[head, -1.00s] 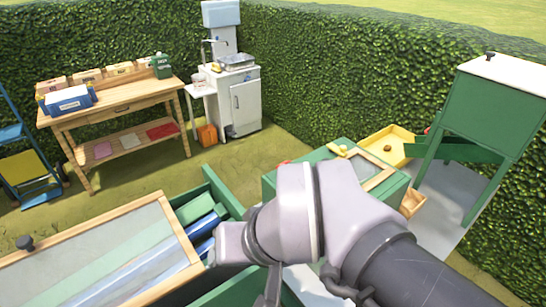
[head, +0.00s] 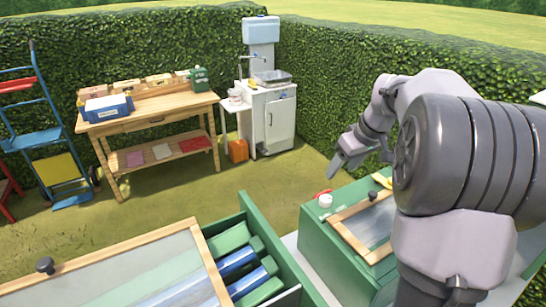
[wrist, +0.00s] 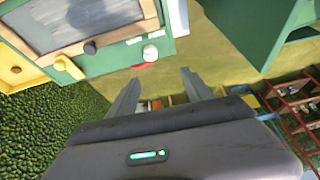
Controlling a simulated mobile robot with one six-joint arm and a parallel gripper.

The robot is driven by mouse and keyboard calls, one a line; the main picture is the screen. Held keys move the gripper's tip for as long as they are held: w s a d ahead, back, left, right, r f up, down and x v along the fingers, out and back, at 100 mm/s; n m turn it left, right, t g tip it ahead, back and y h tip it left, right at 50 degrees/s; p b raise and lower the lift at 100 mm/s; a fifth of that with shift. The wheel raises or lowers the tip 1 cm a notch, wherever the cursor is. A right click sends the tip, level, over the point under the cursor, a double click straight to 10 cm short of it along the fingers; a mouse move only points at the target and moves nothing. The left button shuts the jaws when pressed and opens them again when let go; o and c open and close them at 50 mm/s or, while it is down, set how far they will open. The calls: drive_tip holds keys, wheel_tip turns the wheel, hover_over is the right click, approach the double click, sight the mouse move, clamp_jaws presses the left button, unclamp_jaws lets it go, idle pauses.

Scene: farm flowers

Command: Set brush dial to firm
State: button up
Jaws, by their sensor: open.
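A green cabinet (head: 325,245) stands at the right of centre in the head view. A small round white knob (head: 325,201), possibly the brush dial, sits at its far left corner beside a red piece (head: 322,193). The knob (wrist: 150,52) and the red piece (wrist: 143,65) also show in the wrist view. No firm marking is readable. My gripper (head: 345,160) is open and empty, above and beyond the cabinet's far edge. In the wrist view my fingertips (wrist: 160,78) are apart, near the knob in the picture but not touching it.
A wood-framed pane with a dark knob (wrist: 89,47) and a yellow handle (wrist: 68,67) are on the cabinet. A green trough (head: 285,262) with rollers is at front. A wooden bench (head: 150,122), sink cabinet (head: 272,118) and blue trolley (head: 50,140) stand behind. Grass between is open.

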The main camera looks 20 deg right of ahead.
drive_tip(key=d+f, duration=0.1)
drive_tip(key=d, duration=0.2)
drive_tip(key=b, duration=0.6)
approach(326, 198)
drive_tip(key=x, duration=0.8)
drive_tip(key=shift+w+f, duration=0.15)
drive_tip(key=shift+f, duration=0.2)
clamp_jaws()
